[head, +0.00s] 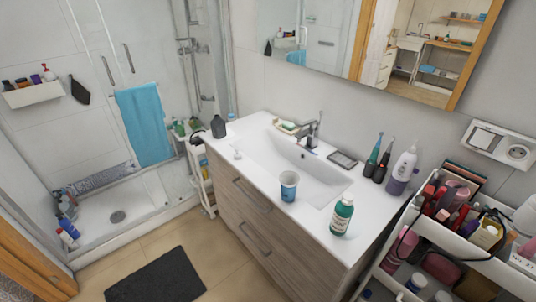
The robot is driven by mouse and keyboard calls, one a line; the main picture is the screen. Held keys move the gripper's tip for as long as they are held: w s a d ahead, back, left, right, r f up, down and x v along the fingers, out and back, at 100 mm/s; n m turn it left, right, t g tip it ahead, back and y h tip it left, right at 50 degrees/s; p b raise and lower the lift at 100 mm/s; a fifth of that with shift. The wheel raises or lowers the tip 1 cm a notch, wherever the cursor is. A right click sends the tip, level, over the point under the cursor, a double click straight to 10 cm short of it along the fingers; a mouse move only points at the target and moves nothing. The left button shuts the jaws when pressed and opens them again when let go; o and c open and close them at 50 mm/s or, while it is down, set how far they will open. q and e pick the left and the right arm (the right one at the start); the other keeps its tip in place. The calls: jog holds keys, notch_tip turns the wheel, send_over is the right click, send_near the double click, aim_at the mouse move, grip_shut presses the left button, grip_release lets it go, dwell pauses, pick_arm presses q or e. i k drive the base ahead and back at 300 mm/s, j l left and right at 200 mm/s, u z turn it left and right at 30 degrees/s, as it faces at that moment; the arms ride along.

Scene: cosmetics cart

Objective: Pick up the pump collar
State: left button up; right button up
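A small white piece (237,154), which looks like the pump collar, stands on the left part of the white washbasin counter (325,222), near its front edge. It is too small to make out in detail. A dark grey bottle (218,128) stands behind it and to its left, apart from it. Neither of my grippers is in the head view, so nothing is seen touching the piece.
A blue patterned cup (289,187) and a green bottle with a white cap (342,215) stand along the counter's front. Electric toothbrushes and a white-and-purple bottle (402,170) stand at the right. A full cosmetics cart (466,262) stands beside the counter.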

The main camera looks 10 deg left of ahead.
aim_at(237, 156)
jog(key=i+j+z, duration=0.2)
jog(key=j+z, duration=0.2)
jog(key=i+j+z, duration=0.1)
jog(key=j+z, duration=0.25)
jog(key=j, duration=0.25)
jog(key=j+z, duration=0.4)
jog(key=i+j, duration=0.05)
jog(key=j, duration=0.1)
